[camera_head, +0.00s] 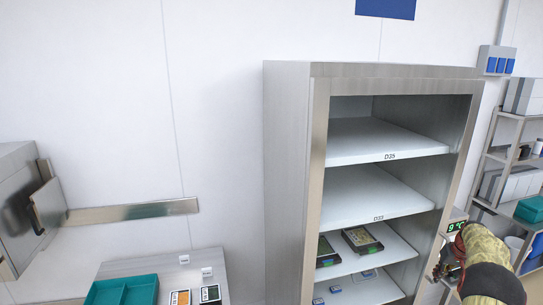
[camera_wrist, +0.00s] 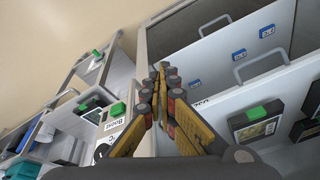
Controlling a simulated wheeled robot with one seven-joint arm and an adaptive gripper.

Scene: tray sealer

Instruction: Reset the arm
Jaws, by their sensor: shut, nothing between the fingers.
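My gripper shows in the wrist view (camera_wrist: 160,75), its yellow and dark fingers closed together at the tips with nothing between them. In the head view my arm (camera_head: 484,262) is at the lower right, beside the right edge of the open metal cabinet (camera_head: 285,170). The gripper itself is only partly visible there, near the cabinet's right post and a green-digit display (camera_head: 456,226). In the wrist view the fingers are in front of the cabinet's side, with shelf and drawer fronts to the right.
Dark boxes with green parts (camera_head: 362,240) stand on a lower cabinet shelf; the upper shelves (camera_head: 375,138) are empty. A teal tray (camera_head: 122,291) and small cards (camera_head: 210,294) lie on a counter at lower left. A stocked rack (camera_head: 518,115) stands at the right.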

